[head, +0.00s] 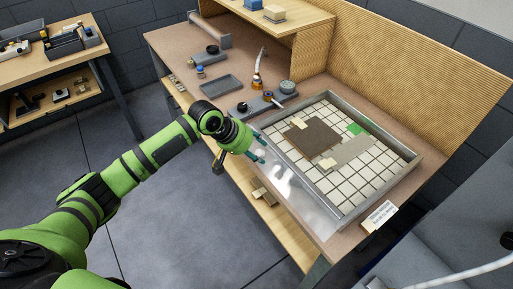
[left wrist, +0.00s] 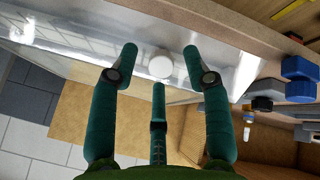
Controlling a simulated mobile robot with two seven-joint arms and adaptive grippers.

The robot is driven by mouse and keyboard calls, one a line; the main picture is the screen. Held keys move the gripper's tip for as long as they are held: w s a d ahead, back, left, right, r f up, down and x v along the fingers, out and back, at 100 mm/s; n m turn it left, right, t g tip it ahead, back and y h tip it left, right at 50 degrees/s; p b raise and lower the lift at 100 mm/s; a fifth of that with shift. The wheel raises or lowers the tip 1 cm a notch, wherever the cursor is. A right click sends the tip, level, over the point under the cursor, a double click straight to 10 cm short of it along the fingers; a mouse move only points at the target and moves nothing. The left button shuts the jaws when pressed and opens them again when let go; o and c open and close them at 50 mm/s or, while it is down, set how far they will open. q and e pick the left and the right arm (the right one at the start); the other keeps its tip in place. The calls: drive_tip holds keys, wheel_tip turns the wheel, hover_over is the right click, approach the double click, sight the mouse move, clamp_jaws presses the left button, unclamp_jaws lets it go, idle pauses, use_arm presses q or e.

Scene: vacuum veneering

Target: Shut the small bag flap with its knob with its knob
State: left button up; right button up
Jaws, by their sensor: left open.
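The bag flap (head: 289,187) is a shiny, see-through sheet along the near side of the tiled vacuum bed (head: 359,194). In the left wrist view the flap (left wrist: 95,68) spans the upper part, with a round white knob (left wrist: 160,67) on it. My left gripper (head: 261,151) is at the flap's left part, its green fingers spread. In the wrist view the open left gripper (left wrist: 160,60) has its fingertips around the knob, with gaps between. I cannot tell how deep they reach. My right gripper is not in view.
On the bed lie a brown panel (head: 312,138), a grey panel (head: 353,150) and a green piece (head: 355,129). A hose fitting (head: 257,80) and a grey tray (head: 221,88) stand behind on the bench. Wooden blocks (head: 263,193) sit on the shelf below. Blue pieces (left wrist: 300,78) show at right.

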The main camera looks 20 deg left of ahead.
use_arm(q)
drive_tip(key=shift+w+d+f, duration=0.1)
drive_tip(key=shift+w+f, duration=0.05)
drive_tip(key=shift+f, duration=0.1)
clamp_jaws()
drive_tip(key=shift+s+f, duration=0.2)
drive_tip(key=shift+c, duration=0.7)
unclamp_jaws()
drive_tip(key=shift+f, duration=0.1)
drive_tip(key=shift+o, duration=0.7)
drive_tip(key=shift+w+t+h, duration=0.1)
drive_tip(key=shift+t+h, duration=0.2)
